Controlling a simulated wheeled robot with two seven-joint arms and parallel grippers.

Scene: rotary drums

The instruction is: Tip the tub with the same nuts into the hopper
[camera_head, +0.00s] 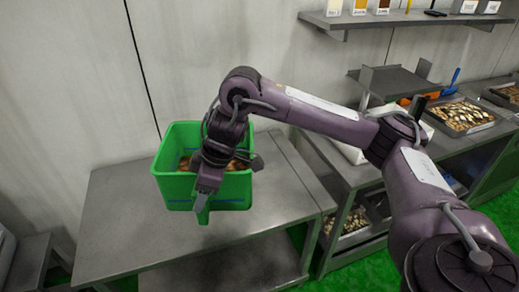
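A green tub (235,190) stands on the grey metal table at left centre, with brown nuts (185,163) partly visible inside. My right arm comes in from the right and reaches over the tub. My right gripper (207,188) is at the tub's front wall and points downward, with a narrow green piece showing just below it. The wrist covers much of the tub's opening, and whether the fingers are closed on the wall is unclear. My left gripper is not in view. No hopper can be made out.
The metal table (130,225) is bare around the tub. At right, a counter holds a tray of mixed nuts (462,116) and a blue-handled scoop (453,80). Another nut tray (350,224) sits on a lower shelf. A wall shelf (400,19) holds small containers.

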